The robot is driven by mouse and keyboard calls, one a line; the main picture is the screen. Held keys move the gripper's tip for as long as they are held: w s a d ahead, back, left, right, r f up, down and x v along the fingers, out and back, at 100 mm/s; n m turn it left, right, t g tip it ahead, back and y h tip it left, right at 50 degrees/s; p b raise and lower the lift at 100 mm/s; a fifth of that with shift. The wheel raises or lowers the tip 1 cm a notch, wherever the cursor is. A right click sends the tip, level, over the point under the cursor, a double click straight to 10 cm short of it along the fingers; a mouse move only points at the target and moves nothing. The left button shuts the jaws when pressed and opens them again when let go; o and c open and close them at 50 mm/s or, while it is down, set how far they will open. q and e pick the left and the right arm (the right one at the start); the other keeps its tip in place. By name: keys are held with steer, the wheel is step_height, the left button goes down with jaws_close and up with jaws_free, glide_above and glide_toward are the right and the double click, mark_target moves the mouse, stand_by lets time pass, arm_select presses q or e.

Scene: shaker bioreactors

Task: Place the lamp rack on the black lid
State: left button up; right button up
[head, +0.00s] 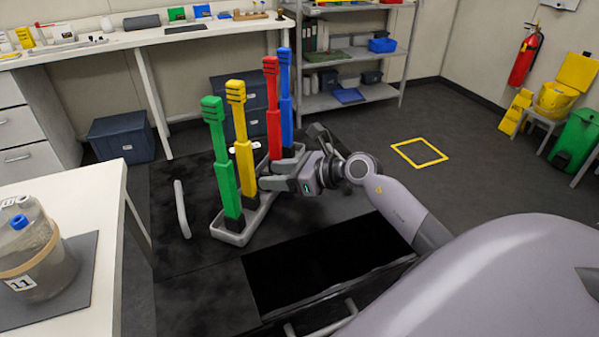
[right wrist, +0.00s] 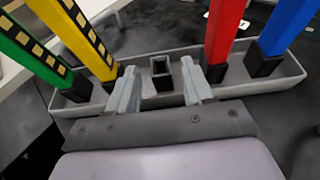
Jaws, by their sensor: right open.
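The lamp rack is a long grey tray (head: 232,237) holding upright green, yellow, red and blue lamps, and its grey rim (right wrist: 285,83) crosses the right wrist view. It stands on the dark top of the black lid (head: 185,250), seemingly resting on it. My right gripper (head: 268,176) is at the rack's near long side, between the yellow and red lamps. In the right wrist view its two fingers (right wrist: 160,88) are apart, on either side of an empty black socket (right wrist: 162,75) in the rack's middle. I cannot tell whether they touch the rack. My left gripper is not in view.
A pale handle (head: 182,209) rises left of the rack. A white table (head: 105,270) at the left bears a bottle (head: 35,255) on a dark mat. A bench (head: 150,38) and shelves (head: 350,60) stand behind. The floor around the yellow square (head: 420,153) is clear.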

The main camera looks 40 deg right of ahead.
steer(key=b+v, duration=0.1)
steer(key=v, duration=0.9)
steer(key=shift+f, duration=0.15)
steer(key=shift+v, duration=0.85)
